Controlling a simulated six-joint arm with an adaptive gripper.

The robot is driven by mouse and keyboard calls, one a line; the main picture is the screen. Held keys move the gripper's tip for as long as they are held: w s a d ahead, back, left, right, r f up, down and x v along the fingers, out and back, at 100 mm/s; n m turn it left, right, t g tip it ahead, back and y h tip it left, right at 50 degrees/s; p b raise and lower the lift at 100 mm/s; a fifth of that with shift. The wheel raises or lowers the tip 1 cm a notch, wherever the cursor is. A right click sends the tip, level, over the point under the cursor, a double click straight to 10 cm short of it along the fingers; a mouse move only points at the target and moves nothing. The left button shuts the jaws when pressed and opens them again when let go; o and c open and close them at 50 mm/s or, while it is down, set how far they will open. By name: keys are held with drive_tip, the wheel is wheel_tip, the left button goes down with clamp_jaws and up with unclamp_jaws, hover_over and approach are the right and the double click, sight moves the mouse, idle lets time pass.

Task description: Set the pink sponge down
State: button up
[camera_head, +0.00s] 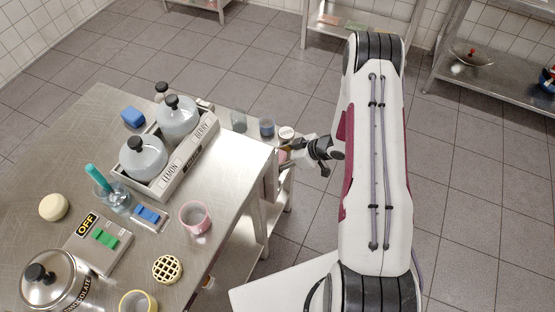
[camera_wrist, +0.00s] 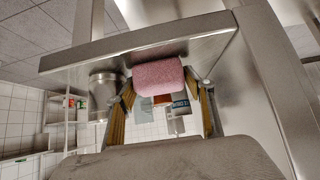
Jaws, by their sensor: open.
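The pink sponge (camera_wrist: 158,74) shows in the wrist view, between and just beyond the fingertips of my gripper (camera_wrist: 165,92). My gripper is open, with one finger on each side of the sponge. The sponge is in front of a steel surface (camera_wrist: 90,57); whether its whole face rests on that surface is not clear. In the head view my gripper (camera_head: 299,153) is at the right edge of the steel table (camera_head: 235,165), and only a small pink patch of the sponge (camera_head: 284,155) shows beside it.
A pink cup (camera_head: 195,217) stands nearer the front. Some of the table between tray and right edge is bare.

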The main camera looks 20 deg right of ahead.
drive_tip(key=c, duration=0.5)
drive_tip(key=shift+o, duration=0.2)
drive_tip(key=shift+r, duration=0.15)
drive_tip(key=shift+r, duration=4.85)
